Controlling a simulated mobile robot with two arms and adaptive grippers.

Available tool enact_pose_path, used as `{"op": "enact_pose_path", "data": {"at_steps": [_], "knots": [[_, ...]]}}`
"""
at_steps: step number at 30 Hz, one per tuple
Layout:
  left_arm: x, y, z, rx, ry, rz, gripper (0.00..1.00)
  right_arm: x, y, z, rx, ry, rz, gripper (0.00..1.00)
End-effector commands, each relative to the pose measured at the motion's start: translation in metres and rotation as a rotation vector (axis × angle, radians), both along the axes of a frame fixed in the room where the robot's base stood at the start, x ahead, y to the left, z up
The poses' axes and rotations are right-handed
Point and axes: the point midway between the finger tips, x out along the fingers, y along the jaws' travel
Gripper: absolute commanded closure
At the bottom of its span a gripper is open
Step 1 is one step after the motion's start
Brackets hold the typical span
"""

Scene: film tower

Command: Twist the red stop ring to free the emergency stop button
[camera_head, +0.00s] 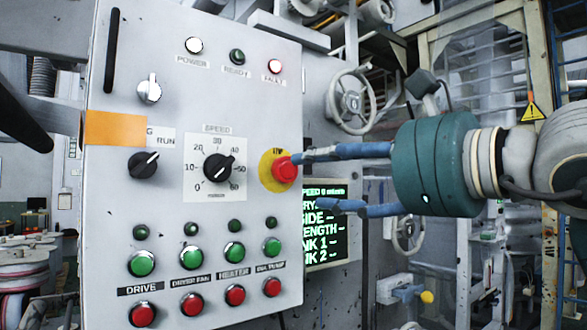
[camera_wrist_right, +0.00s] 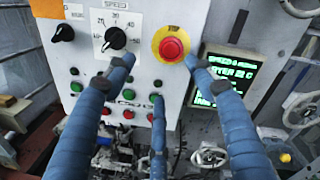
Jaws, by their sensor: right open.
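The red emergency stop button (camera_head: 284,170) sits on a round yellow plate (camera_head: 265,169) at the right side of the grey control panel (camera_head: 110,230). A separate stop ring cannot be made out. My right gripper (camera_head: 310,180) is open and comes in from the right with blue fingers. In the head view its upper fingertip overlaps or lies very near the button's edge; contact cannot be told. Its lower finger is below and right of the button. In the right wrist view the button (camera_wrist_right: 172,47) shows between two fingertips, nearer the right one. Nothing is held. My left gripper is not in view.
A speed knob (camera_head: 219,167), a run switch (camera_head: 143,163) and several green and red push buttons stand out from the panel. A green-text screen (camera_head: 325,228) is right of and below the button. A handwheel (camera_head: 352,101) stands behind.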

Motion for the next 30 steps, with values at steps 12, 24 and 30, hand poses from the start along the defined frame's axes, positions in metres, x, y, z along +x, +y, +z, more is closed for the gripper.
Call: {"op": "enact_pose_path", "data": {"at_steps": [12, 24, 30], "knots": [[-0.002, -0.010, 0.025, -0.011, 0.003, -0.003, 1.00, 0.037, 0.015, 0.015, -0.027, -0.028, -0.063, 0.45], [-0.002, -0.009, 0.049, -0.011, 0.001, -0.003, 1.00, 0.083, 0.048, 0.013, -0.025, -0.030, -0.064, 0.45], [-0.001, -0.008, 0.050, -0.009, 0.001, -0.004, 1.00, 0.086, 0.050, 0.012, -0.025, -0.032, -0.063, 0.45]]}}
